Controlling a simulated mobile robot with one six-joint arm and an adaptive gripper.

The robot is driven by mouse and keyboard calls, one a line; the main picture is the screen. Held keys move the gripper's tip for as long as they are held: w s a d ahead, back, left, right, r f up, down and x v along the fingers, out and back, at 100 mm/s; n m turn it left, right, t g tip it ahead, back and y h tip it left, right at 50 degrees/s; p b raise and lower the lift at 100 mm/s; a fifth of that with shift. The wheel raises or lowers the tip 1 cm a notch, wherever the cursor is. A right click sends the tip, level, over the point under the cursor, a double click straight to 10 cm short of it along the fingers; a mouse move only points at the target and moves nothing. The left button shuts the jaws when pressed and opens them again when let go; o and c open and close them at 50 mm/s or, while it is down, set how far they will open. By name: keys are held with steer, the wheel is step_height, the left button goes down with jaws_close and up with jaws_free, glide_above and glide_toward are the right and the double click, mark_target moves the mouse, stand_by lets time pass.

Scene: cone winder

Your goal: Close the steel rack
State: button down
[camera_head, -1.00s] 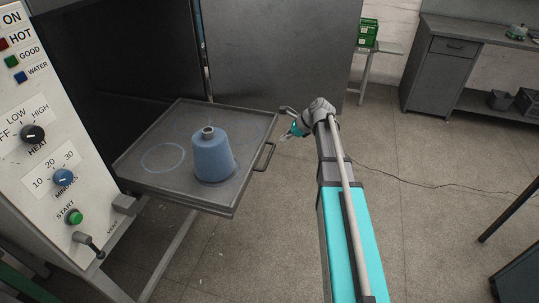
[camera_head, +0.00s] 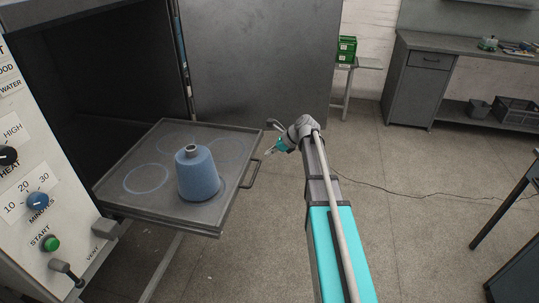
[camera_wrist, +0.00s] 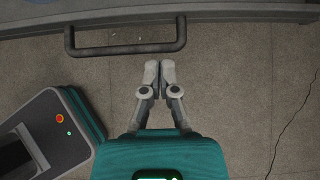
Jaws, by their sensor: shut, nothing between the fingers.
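The steel rack (camera_head: 118,205) is a flat grey tray slid out of the dark cabinet opening. A blue cone of yarn (camera_head: 198,175) stands upright on it, among pale ring marks. The rack's bar handle (camera_head: 251,175) is on its right edge. In the wrist view the handle (camera_wrist: 125,49) runs across the top, with the rack's edge (camera_wrist: 200,16) above it. My gripper (camera_head: 268,151) is just right of the rack, close to the handle. In the wrist view my gripper (camera_wrist: 159,65) has its fingertips together, empty, just below the handle's right part, with a small gap showing.
The cabinet's open door (camera_head: 260,70) stands behind the rack. A control panel (camera_head: 35,190) with knobs is at the left. Green boxes (camera_head: 346,48) sit on a small stand at the back. A workbench (camera_head: 425,90) is at back right. The floor between is clear.

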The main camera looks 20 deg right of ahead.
mark_target(249, 165)
steer(key=shift+b+x, duration=2.8)
steer(key=shift+x, duration=1.5)
steer(key=shift+w, duration=0.1)
